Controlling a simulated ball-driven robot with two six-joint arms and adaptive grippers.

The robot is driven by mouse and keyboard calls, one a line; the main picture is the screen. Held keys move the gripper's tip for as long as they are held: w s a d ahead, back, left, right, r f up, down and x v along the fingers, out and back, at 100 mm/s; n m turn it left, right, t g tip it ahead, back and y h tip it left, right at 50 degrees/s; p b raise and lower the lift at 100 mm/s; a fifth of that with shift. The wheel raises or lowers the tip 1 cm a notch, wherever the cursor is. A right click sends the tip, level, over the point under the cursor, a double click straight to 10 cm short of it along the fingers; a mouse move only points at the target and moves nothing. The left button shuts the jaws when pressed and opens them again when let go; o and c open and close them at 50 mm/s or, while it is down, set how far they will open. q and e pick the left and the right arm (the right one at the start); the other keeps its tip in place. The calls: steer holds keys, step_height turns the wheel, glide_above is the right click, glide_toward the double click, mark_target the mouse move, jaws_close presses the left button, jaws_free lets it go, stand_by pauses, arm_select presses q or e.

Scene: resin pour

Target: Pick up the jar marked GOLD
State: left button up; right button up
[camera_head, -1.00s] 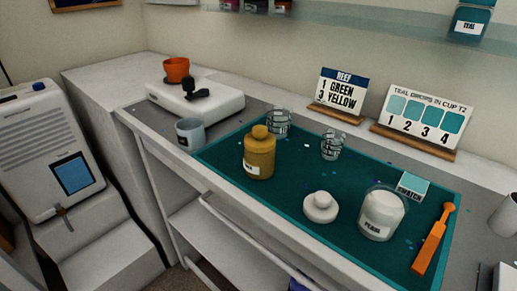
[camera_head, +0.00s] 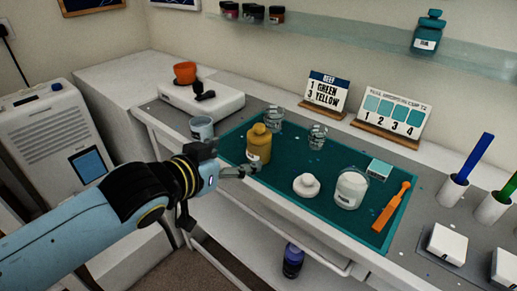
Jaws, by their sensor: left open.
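A gold-yellow jar (camera_head: 259,146) with a rounded stopper stands upright on the teal mat (camera_head: 325,215), near its front left. Its small white label is too small to read. My left gripper (camera_head: 243,171) reaches in from the left, low and just left of the jar's base. Its jaws are open, with nothing held between them. I cannot tell whether a fingertip touches the jar. My right gripper is not in view.
A grey-blue cup (camera_head: 202,129) stands left of the jar. Clear cups (camera_head: 317,137) stand behind. The bench's front edge runs close by.

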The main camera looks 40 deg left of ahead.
mark_target(250, 151)
arm_select(q)
steer(key=x, duration=0.4)
steer(key=shift+w, duration=0.25)
steer(key=x, duration=0.6)
steer(key=shift+d, duration=0.35)
steer(key=shift+r, duration=0.1)
steer(key=c, duration=1.5)
steer(key=shift+r+p, duration=0.1)
steer(key=shift+p, duration=0.2)
steer(key=shift+c, duration=0.2)
